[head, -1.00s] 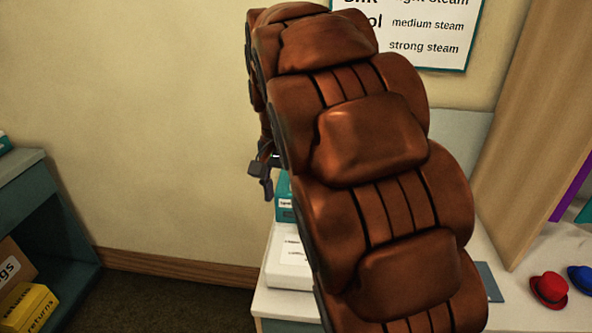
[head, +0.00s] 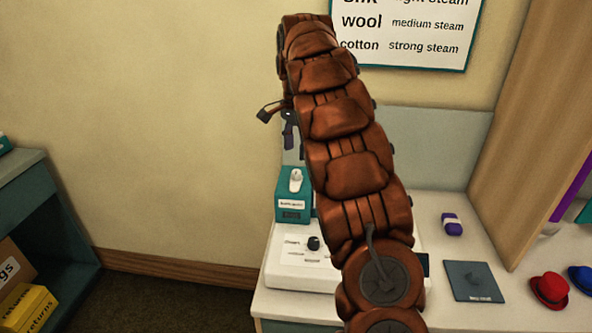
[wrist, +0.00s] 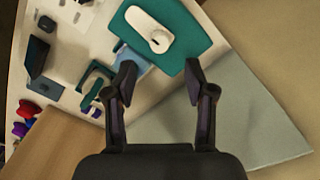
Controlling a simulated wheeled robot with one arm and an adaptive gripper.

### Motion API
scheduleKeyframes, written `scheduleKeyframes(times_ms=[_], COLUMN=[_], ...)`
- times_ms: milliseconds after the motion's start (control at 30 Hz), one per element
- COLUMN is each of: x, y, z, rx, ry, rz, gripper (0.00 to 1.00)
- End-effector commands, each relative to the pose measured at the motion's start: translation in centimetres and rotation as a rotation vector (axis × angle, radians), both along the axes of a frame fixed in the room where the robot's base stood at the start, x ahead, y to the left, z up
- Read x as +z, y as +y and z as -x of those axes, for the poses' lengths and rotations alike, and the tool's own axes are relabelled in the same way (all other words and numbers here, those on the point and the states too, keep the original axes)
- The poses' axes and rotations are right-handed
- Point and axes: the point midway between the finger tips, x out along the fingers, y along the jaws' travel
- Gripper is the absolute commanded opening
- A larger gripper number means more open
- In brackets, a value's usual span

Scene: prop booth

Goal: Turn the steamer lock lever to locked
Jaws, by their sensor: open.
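A teal box (head: 292,207) with a white lever-like part (head: 296,180) on top stands on the white counter, left of my arm. Its front label is too small to read. In the wrist view, the teal top (wrist: 195,38) and the white lever (wrist: 149,30) lie just beyond my fingertips. My gripper (head: 278,120) is in the air above the box, partly beside my arm. In the wrist view my gripper (wrist: 160,68) has its two dark fingers spread wide with nothing between them. The fingers look apart from the lever.
A white panel (head: 290,258) with a black knob (head: 313,243) sits in front of the box. A purple-and-white item (head: 452,224), a dark pad (head: 474,283), and red (head: 549,290) and blue (head: 581,279) hats lie to the right. A grey backboard (head: 440,150) stands behind.

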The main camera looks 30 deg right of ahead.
Motion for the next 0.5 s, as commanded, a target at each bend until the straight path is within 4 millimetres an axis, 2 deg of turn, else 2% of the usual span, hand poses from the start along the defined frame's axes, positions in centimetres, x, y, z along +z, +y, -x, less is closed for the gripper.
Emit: scheduleKeyframes(times_ms=[267,500], x=[-2.1,-4.8], y=[0.0,0.0], z=[0.2,0.2], rx=[-0.002,0.000], ry=[0.002,0.002], rz=[0.000,0.001], gripper=[0.54,0.54])
